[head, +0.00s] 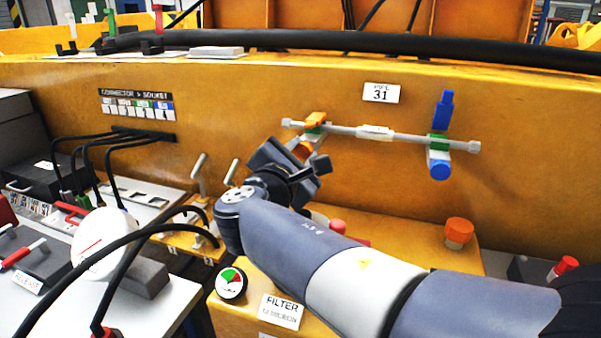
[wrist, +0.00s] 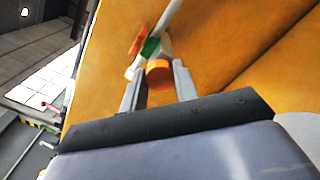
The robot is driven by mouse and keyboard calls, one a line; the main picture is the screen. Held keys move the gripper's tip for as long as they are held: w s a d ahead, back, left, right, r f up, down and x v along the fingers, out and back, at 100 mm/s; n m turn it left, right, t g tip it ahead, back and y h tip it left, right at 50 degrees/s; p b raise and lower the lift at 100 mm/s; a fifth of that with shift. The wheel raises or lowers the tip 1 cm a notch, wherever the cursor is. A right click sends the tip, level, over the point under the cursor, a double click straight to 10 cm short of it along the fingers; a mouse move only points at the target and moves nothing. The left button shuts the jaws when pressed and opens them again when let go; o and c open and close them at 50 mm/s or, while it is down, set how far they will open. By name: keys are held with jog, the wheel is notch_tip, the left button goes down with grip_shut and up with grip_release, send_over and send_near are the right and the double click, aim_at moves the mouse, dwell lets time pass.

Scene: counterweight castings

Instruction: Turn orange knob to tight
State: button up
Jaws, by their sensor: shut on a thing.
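The orange knob (wrist: 159,73) is a short round cylinder on the front of a valve on a grey pipe (head: 405,138). In the wrist view it sits between the two fingers of my gripper (wrist: 158,80), which is shut on it. In the head view my gripper (head: 307,157) reaches the left valve from below and partly hides the orange knob (head: 304,149). Above the knob is an orange lever (head: 315,119) beside a green collar (wrist: 151,47). Any tight marking is not readable in either view.
On the pipe's right end is a second valve with a blue lever (head: 444,108) and a blue knob (head: 440,170). Another orange knob (head: 459,230) stands on the yellow ledge below. A dial gauge (head: 231,282) is under my arm. Black cables (head: 100,150) hang at left.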

jog(key=m+b, duration=0.4)
jog(key=b, duration=0.1)
jog(key=m+b, duration=0.2)
jog(key=shift+f+m, duration=0.3)
jog(key=shift+f, duration=0.05)
jog(key=m+b, duration=0.3)
jog(key=b, duration=0.1)
jog(key=shift+r, duration=0.1)
jog(key=shift+r+m+b, duration=0.1)
jog(key=shift+m+b, duration=0.35)
jog(key=shift+m, duration=0.35)
jog(key=o, duration=1)
jog(key=shift+c, duration=0.2)
jog(key=shift+r, duration=0.1)
